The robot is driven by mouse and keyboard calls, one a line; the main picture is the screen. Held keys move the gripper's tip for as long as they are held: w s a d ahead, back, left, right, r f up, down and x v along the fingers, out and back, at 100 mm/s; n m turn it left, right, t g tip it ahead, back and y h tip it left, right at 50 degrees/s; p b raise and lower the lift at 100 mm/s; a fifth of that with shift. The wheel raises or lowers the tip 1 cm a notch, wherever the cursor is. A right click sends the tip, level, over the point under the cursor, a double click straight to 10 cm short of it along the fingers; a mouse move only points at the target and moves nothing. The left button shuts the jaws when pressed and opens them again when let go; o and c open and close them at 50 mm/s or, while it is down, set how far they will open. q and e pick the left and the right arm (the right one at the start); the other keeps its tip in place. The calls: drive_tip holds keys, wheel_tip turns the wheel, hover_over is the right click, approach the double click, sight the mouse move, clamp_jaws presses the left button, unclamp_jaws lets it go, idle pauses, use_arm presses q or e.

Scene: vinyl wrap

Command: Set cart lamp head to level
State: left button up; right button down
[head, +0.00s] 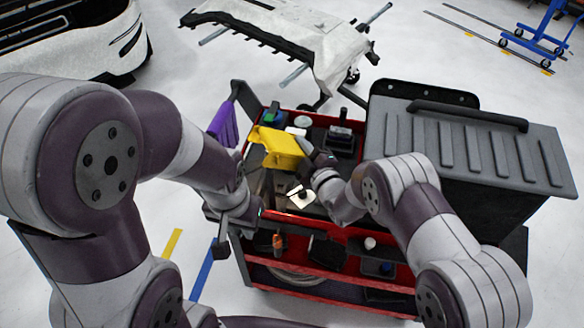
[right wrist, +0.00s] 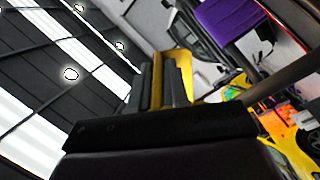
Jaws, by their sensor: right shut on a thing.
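The yellow lamp head (head: 277,147) is above the left part of the red tool cart (head: 310,262). In the head view it looks tilted, though its exact angle to level is hard to tell. My right gripper (head: 308,150) is shut on its right edge. The right wrist view shows a yellow edge of the lamp head (right wrist: 183,62) between the dark fingers (right wrist: 167,88). My left gripper (head: 225,235) is by the cart's front left corner, apart from the lamp head. Its finger opening cannot be made out. The lamp's support is mostly hidden.
A purple cloth (head: 224,124) hangs at the cart's left side. Small items and a bright patch (head: 300,196) are on the cart top. A large dark ribbed box (head: 465,140) fills the right. A white bumper (head: 290,35) on a stand is behind. Floor at left is open.

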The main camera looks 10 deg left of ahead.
drive_tip(key=r+n, duration=0.1)
drive_tip(key=w+d+r+n+b, duration=0.1)
drive_tip(key=shift+n, duration=0.3)
drive_tip(key=shift+w+d+r+b, duration=0.1)
drive_tip(key=shift+r+b, duration=0.2)
drive_tip(key=shift+r, duration=0.45)
drive_tip(key=shift+w+d+r+b, duration=0.15)
drive_tip(key=shift+r+b, duration=0.1)
drive_tip(key=shift+r, duration=0.5)
drive_tip(key=shift+w+d+r+b, duration=0.1)
drive_tip(key=shift+r+b, duration=0.2)
drive_tip(key=shift+r, duration=0.6)
drive_tip(key=c, duration=1.2)
unclamp_jaws()
drive_tip(key=shift+s, duration=0.1)
drive_tip(key=shift+f, duration=0.2)
